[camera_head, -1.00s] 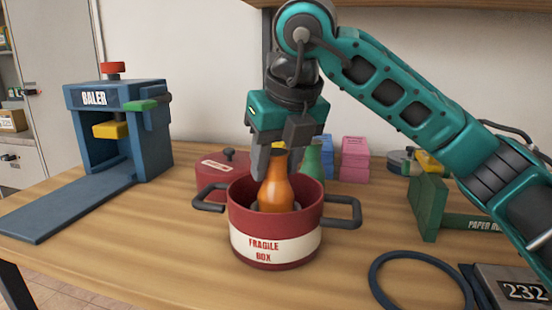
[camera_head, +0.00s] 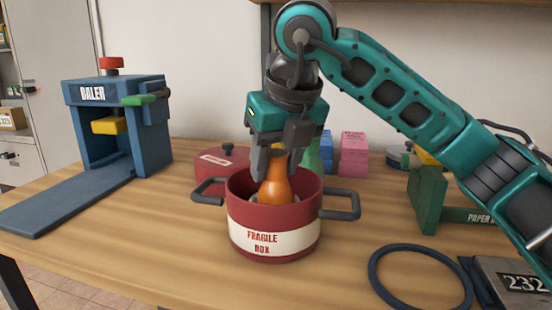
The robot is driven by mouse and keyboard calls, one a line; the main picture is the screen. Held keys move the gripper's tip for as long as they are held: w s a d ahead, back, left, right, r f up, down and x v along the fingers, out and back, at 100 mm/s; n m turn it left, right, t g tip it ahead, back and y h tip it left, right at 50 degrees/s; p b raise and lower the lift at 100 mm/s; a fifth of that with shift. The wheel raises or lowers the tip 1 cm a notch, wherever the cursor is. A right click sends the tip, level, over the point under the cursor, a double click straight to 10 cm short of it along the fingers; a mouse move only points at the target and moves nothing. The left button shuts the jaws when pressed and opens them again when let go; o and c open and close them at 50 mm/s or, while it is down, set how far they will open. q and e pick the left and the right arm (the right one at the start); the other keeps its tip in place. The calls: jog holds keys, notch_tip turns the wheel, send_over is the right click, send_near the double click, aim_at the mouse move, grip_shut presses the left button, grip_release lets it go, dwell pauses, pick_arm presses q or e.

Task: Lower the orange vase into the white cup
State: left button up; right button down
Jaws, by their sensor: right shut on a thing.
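The orange vase (camera_head: 275,187) stands upright, its lower part inside a red pot (camera_head: 239,208) labelled "FRAGILE BOX". My right gripper (camera_head: 277,163) comes from above and is shut on the vase's neck, with one finger on each side. A bit of pale grey-white shows inside the pot beside the vase; I cannot tell if it is the white cup. The vase's base is hidden by the pot's front wall, so I cannot tell what it touches. My left gripper is not in view.
The pot has two dark side handles. A blue baler (camera_head: 153,136) stands left. A dark ring (camera_head: 374,274) lies front right. The table's front left is clear.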

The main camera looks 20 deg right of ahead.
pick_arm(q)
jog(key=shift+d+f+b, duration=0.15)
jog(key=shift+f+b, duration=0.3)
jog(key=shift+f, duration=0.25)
pick_arm(e)
jog(key=shift+s+f, duration=0.15)
jog(key=shift+f, duration=0.5)
jog(key=shift+c, duration=2.4)
grip_release()
jog(key=shift+w+f, duration=0.15)
jog(key=shift+w, duration=0.15)
pick_arm(q)
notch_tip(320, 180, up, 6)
jog(key=p, duration=0.4)
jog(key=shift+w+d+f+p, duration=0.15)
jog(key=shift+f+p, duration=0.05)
jog(key=shift+p, duration=0.15)
pick_arm(e)
jog(key=a+v, duration=0.1)
jog(key=v, duration=1.2)
jog(key=shift+s+d+r, duration=0.25)
jog(key=shift+d+r, duration=0.15)
jog(key=shift+d, duration=0.1)
